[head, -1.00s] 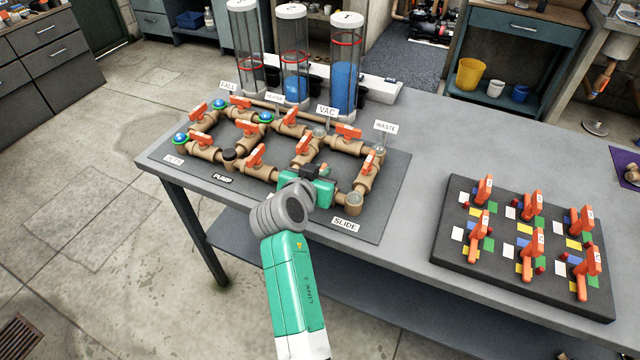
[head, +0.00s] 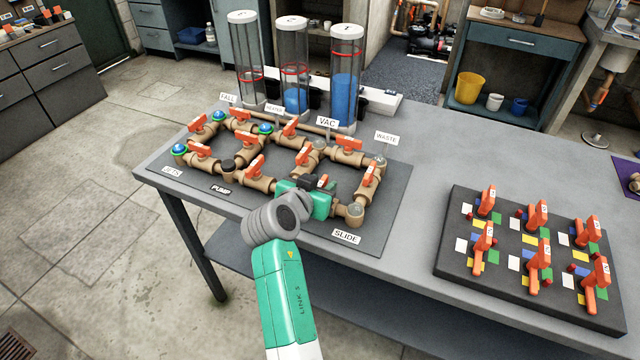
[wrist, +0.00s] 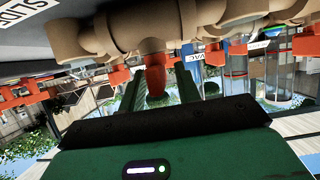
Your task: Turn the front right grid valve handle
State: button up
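The pipe grid is a set of tan pipes with orange valve handles on a dark mat (head: 385,215) in the head view. My gripper (head: 322,183) is at the front right pipe run, between the PUMP and SLIDE labels, and mostly hides the valve there. In the wrist view, the orange front right handle (wrist: 155,72) hangs from a tan pipe fitting (wrist: 140,30). My gripper's two green fingers stand on either side of the handle, spread, with what looks like a gap at each side. Contact with the handle cannot be made out.
A board (head: 450,262) with several orange handles lies to the right on the grey table (head: 440,180). Clear tubes (head: 345,90) with blue liquid stand behind the grid. Other orange handles (head: 365,175) and the SLIDE label (head: 346,236) are close to my gripper.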

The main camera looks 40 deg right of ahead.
jog(key=p+v, duration=0.2)
jog(key=v, duration=0.6)
jog(key=shift+p, duration=0.3)
